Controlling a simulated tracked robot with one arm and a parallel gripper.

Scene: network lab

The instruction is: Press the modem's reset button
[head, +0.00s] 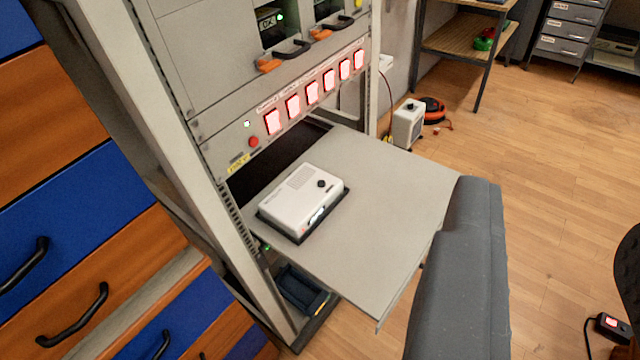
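A white box (303,200), which looks like the modem, lies flat on a black base on the grey pull-out shelf (390,220) of the rack. Its top has a vented panel, a round black knob or button (321,184) and a smaller dark dot beside it. Small lights or ports show on its front edge. I cannot tell which feature is the reset button. My gripper's fingers do not show; a dark grey slab (460,270), possibly part of my arm, rises at the lower right past the shelf's right edge. Nothing is seen touching the white box.
The rack panel behind the shelf has a red button (253,141) and several lit red switches (312,92). A blue and orange drawer cabinet (80,220) stands close on the left. Another white box (408,123) stands on the floor behind. Wooden floor is open at right.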

